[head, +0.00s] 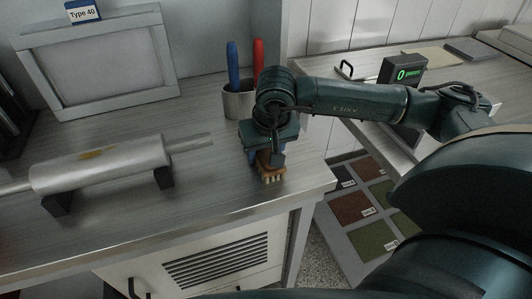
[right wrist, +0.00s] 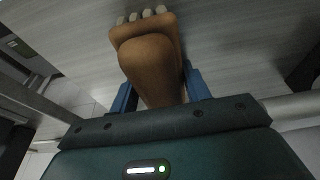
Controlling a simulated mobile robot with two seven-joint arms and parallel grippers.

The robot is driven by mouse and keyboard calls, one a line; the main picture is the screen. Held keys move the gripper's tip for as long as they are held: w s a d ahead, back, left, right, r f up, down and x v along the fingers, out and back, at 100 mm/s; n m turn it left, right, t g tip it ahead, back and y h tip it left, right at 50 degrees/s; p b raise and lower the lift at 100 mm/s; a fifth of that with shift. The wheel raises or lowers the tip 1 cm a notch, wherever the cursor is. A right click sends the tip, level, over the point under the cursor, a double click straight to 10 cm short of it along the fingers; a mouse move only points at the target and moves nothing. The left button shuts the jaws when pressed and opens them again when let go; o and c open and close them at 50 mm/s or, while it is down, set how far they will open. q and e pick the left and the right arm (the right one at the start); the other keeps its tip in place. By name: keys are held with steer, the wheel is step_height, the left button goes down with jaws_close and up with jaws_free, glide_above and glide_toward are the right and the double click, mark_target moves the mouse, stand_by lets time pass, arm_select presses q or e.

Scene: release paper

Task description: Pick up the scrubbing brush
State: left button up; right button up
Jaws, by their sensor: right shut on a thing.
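The scrubbing brush (head: 270,172) is at the right part of the workbench, near its front corner in the head view. It has a brown wooden body and pale bristle tufts. My right gripper (head: 268,155) is above it, pointing down, with the brush between its blue fingers. In the right wrist view the brush (right wrist: 150,65) fills the space between the fingers (right wrist: 158,92), its bristles at the far end. The gripper is shut on it. I cannot tell whether the bristles touch the bench. My left gripper is not in view.
A metal cup (head: 238,103) with blue and red handled tools stands behind the gripper. A roller (head: 100,165) on black supports lies to the left. A framed screen labelled Type 40 (head: 95,65) stands behind. The bench's front edge (head: 230,221) is close.

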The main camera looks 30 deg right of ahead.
steer(key=c, duration=0.4)
step_height(320, 180, up, 11)
steer(key=shift+f+p, duration=0.2)
steer(key=shift+p, duration=0.25)
steer(key=o, duration=0.5)
steer(key=c, duration=0.3)
steer(key=shift+f, duration=0.1)
